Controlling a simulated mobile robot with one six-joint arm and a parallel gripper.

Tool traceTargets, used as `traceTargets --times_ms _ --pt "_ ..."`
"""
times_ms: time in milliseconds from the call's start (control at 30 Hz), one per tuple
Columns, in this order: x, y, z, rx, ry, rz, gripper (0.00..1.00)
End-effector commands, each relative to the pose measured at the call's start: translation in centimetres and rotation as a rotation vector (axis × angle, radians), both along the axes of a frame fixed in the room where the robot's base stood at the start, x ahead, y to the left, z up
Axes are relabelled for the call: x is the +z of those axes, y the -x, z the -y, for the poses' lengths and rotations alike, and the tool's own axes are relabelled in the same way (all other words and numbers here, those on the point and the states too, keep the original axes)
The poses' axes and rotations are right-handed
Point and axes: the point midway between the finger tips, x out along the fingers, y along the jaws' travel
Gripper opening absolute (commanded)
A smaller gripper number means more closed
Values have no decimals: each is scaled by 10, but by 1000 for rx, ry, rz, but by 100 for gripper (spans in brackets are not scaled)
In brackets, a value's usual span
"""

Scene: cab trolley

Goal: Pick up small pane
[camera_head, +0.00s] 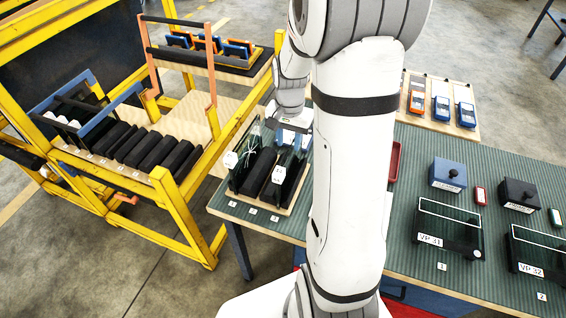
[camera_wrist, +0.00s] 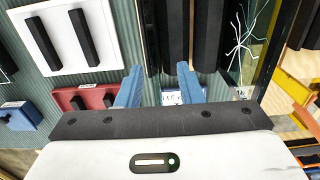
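A wooden rack with black padded bars (camera_head: 258,172) stands on the green table and holds upright glass panes. One pane with white crack lines (camera_head: 247,150) is at its left; the cracks also show in the wrist view (camera_wrist: 243,42). Another dark pane with a white label (camera_head: 278,176) stands at the rack's right. I cannot tell for certain which is the small pane. My gripper (camera_head: 293,128) is over the rack's far end, partly hidden by my arm. In the wrist view its blue fingers (camera_wrist: 159,72) are apart, with a white label (camera_wrist: 171,97) visible between them.
A yellow trolley (camera_head: 165,205) with padded slots is at the left. Two framed panes, VP 31 (camera_head: 447,228) and VP 32 (camera_head: 538,252), lie at the table's right. Suction blocks (camera_head: 447,176) and a board of phone-like devices (camera_head: 441,104) are behind. A red tray (camera_head: 394,162) is beside my arm.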

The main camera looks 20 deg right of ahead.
Motion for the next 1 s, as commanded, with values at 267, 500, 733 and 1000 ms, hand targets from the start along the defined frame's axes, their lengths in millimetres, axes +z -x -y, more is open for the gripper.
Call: traceTargets --times_ms 267,500,733,1000 --pt "-33 9 -2 1 -2 -6 34" --pt "-63 11 -2 1 -1 -2 34" --pt "-66 11 -1 1 0 0 34" --pt "-66 11 -1 1 0 0 16"
